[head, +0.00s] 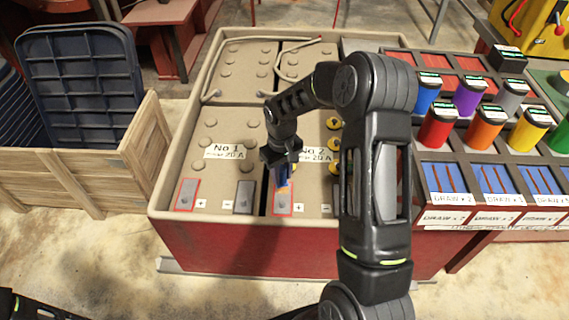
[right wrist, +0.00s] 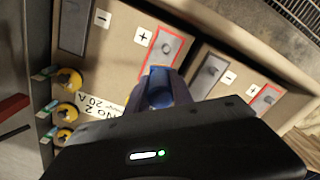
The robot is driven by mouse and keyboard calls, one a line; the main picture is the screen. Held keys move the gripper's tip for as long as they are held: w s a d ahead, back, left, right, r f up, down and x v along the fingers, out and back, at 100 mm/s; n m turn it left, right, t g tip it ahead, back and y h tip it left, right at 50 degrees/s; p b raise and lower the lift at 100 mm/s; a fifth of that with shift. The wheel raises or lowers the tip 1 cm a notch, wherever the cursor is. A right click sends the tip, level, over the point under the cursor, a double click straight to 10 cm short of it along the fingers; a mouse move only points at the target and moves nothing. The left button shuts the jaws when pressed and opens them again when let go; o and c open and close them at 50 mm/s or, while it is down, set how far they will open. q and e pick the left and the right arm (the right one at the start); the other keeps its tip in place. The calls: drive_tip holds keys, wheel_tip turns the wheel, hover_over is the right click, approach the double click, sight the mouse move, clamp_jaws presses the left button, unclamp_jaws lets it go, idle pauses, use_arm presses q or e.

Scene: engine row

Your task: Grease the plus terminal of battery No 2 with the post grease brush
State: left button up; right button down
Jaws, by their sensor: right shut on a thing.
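Battery No 2, labelled (head: 316,155), lies right of battery No 1 (head: 224,151) in the front of the box. Its plus terminal (head: 283,208) is a grey plate in a red outline. It also shows in the right wrist view (right wrist: 165,48), with a "+" tag beside it. My right gripper (head: 284,172) is shut on the blue post grease brush (right wrist: 160,88), with its orange end (head: 284,188) down at this plate's far edge. I cannot tell whether the bristles touch it. My left gripper is not in view.
Battery No 2's minus plate (right wrist: 76,22) and yellow caps (right wrist: 68,80) are near the brush, as is battery No 1's minus plate (head: 244,197). A rack with coloured pots (head: 438,126) stands right. A wooden crate (head: 120,185) stands left. My right arm hides part of battery No 2.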

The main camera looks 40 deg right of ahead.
drive_tip(key=shift+r+p, duration=0.8)
drive_tip(key=shift+r, duration=0.65)
